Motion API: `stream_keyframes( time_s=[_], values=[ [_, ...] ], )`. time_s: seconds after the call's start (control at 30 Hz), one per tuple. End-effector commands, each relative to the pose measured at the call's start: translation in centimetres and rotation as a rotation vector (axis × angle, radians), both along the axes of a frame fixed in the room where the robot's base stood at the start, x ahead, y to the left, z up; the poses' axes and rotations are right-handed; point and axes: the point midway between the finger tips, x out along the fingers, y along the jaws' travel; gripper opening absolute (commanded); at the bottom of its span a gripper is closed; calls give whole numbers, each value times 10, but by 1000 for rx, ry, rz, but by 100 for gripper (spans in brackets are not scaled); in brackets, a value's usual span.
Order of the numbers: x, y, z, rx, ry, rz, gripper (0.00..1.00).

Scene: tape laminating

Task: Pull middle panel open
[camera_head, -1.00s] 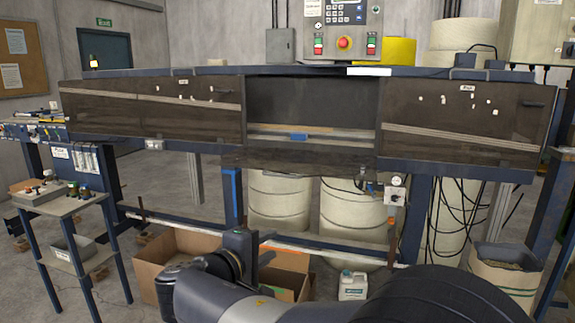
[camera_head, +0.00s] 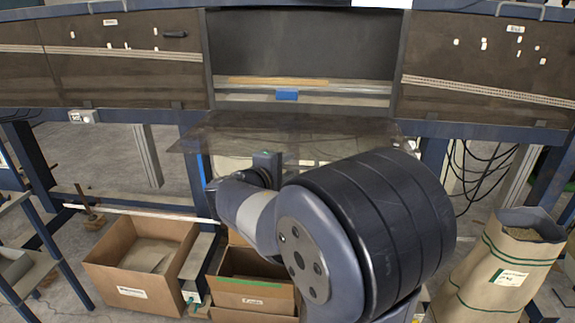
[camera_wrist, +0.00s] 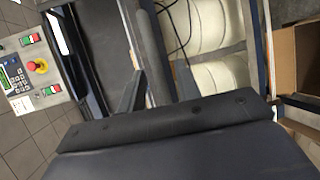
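The middle panel (camera_head: 300,130) is a see-through, brownish sheet between the two side panels. It is swung down and sticks out toward me below the middle opening (camera_head: 300,45), whose dark inside shows. A blue block (camera_head: 287,95) sits on a pale rail in the opening. My gripper (camera_head: 267,163) is at the end of my arm, just below or at the panel's front part; contact cannot be told. In the wrist view my gripper (camera_wrist: 140,92) shows as dark parts over a dark mount, and its finger gap is unclear.
The left side panel (camera_head: 120,85) and right side panel (camera_head: 480,100) are closed. Cardboard boxes (camera_head: 130,285) stand on the floor below, with a sack (camera_head: 495,280) at the right. A control box with a red button (camera_wrist: 38,66) and white rolls (camera_wrist: 220,75) show in the wrist view.

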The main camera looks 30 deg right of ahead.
Motion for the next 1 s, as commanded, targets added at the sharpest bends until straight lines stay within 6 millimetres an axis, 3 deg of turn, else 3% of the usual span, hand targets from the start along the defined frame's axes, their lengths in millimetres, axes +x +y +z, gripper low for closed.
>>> stream_keyframes(
  time_s=[0.4,0.8,1.0],
  values=[
    [5,-7,-2,0,0,0,32],
    [4,-7,-2,0,0,0,0],
    [4,-7,-2,0,0,0,0]
  ],
)
